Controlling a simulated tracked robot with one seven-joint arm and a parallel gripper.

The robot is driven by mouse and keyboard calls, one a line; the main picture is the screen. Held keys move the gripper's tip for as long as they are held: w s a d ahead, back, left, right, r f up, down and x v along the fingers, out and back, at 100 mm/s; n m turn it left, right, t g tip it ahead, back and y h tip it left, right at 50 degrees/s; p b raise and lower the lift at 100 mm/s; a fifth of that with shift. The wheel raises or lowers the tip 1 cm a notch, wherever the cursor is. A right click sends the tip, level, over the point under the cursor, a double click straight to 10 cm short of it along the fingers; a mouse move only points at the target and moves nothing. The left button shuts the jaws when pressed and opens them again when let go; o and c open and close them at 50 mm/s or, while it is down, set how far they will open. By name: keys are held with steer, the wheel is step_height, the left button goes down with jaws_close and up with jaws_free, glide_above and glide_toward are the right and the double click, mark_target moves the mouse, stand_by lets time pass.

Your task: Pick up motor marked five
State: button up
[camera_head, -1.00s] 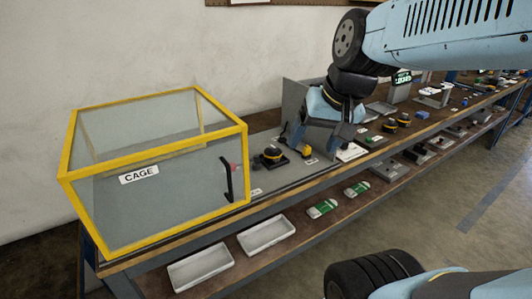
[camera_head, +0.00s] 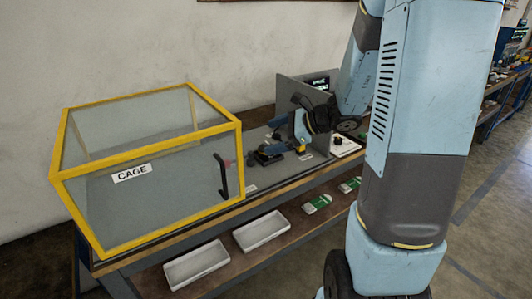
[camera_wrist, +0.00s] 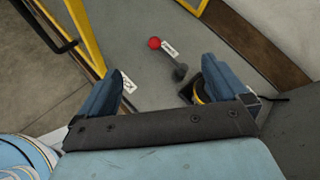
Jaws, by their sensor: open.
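My gripper (camera_head: 278,136) is open over the bench just right of the cage in the head view. Its two blue fingers are spread in the wrist view (camera_wrist: 163,75). A dark motor-like part (camera_head: 263,158) sits on the bench under the fingers, mostly hidden by them. In the wrist view a black part with a yellow ring (camera_wrist: 207,92) lies close beside the right finger, partly covered by it; I cannot tell whether they touch. No number five is legible on it. Nothing shows held between the fingers.
A yellow-framed clear cage (camera_head: 140,172) with a black handle (camera_head: 222,175) stands left. A red-knobbed lever (camera_wrist: 154,43) stands beyond the fingers. A grey upright panel (camera_head: 318,90) stands behind my gripper. White trays (camera_head: 197,265) are on the lower shelf.

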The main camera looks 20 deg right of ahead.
mark_target(264, 146)
steer(key=w+d+f+m+t, duration=0.1)
steer(key=w+d+f+m, duration=0.1)
steer(key=m, duration=0.1)
steer(key=w+d+f+m+t+h, duration=0.1)
steer(key=w+d+f+m, duration=0.1)
steer(key=d+f, duration=0.1)
steer(key=w+d+f+m+t+h, duration=0.1)
steer(key=w+d+f+m+t, duration=0.1)
steer(key=w+d+f+m, duration=0.1)
steer(key=shift+d+f+m, duration=0.1)
steer(key=shift+m, duration=0.2)
steer(key=x, duration=0.8)
steer(key=shift+w, duration=0.15)
steer(key=shift+x, duration=2.6)
steer(key=shift+f, duration=0.1)
steer(key=shift+c, duration=0.3)
steer(key=c, duration=1.4)
